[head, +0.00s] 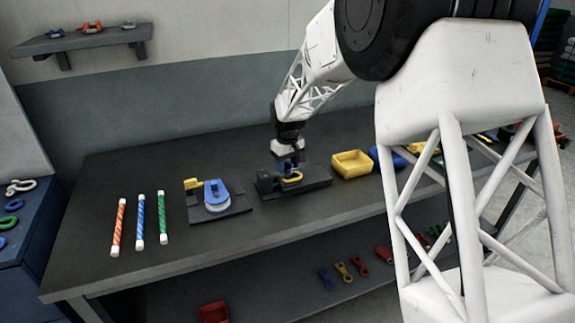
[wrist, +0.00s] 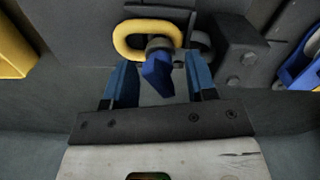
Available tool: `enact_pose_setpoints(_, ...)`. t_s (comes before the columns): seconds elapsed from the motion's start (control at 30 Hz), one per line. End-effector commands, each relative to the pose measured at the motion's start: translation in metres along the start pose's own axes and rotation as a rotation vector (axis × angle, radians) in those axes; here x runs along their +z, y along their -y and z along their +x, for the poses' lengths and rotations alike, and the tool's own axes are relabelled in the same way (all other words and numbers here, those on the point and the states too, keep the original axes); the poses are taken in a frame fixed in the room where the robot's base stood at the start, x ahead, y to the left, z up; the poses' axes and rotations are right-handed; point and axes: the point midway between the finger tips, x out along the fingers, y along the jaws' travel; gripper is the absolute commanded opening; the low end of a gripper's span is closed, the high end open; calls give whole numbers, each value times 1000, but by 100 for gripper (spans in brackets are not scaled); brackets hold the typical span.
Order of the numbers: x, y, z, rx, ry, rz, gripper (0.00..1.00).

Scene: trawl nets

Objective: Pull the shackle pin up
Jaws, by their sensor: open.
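The yellow shackle (head: 292,178) is held in a dark fixture (head: 313,187) on the bench; it also shows at the top of the wrist view (wrist: 127,40). The shackle pin (wrist: 158,74) has a flat blue head and a grey collar beside the yellow bow. My gripper (wrist: 158,64) is open, with one blue finger on each side of the pin head and visible gaps to both. In the head view my gripper (head: 290,160) is directly over the shackle, and the pin is hard to make out there.
A yellow bin (head: 352,164) stands right of the fixture. A plate with a blue and white pulley block (head: 215,195) lies to its left, then green, blue and orange striped rods (head: 140,220). The front strip of bench is clear.

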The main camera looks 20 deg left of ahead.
Motion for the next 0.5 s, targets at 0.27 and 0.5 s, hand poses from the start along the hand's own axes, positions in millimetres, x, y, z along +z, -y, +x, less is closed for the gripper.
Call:
enact_pose_setpoints(0.27, 0, 0, 2, 0, -1, 0, 52)
enact_pose_setpoints(0.5, 0, 0, 1, 0, -1, 0, 22)
